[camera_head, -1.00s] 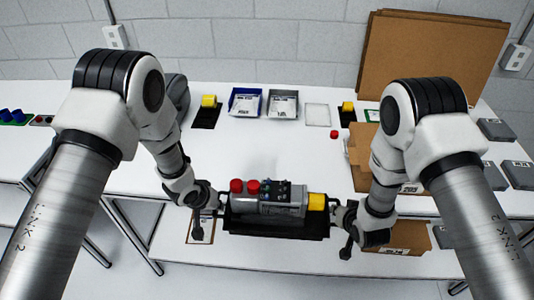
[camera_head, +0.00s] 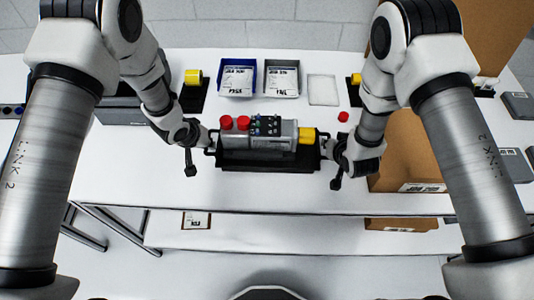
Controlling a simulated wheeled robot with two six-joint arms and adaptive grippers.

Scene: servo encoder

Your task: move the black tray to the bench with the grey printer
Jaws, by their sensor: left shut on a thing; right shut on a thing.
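The black tray (camera_head: 268,164) is held level between my two grippers, above or at the white bench top near its front edge; I cannot tell whether it touches. It carries a grey cylindrical servo (camera_head: 288,134) with a yellow end, two red caps (camera_head: 235,123) and a dark block with small coloured parts (camera_head: 265,126). My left gripper (camera_head: 209,142) is shut on the tray's left handle. My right gripper (camera_head: 327,148) is shut on its right handle. A dark grey machine, perhaps the printer (camera_head: 120,110), is partly hidden behind my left arm.
On the white bench (camera_head: 130,170), a blue bin (camera_head: 238,79), a grey bin (camera_head: 282,78) and a clear shallow tray (camera_head: 322,90) stand behind the black tray. A small red part (camera_head: 343,117) lies nearby. A cardboard box (camera_head: 410,160) is at the right. A lower shelf (camera_head: 270,236) shows in front.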

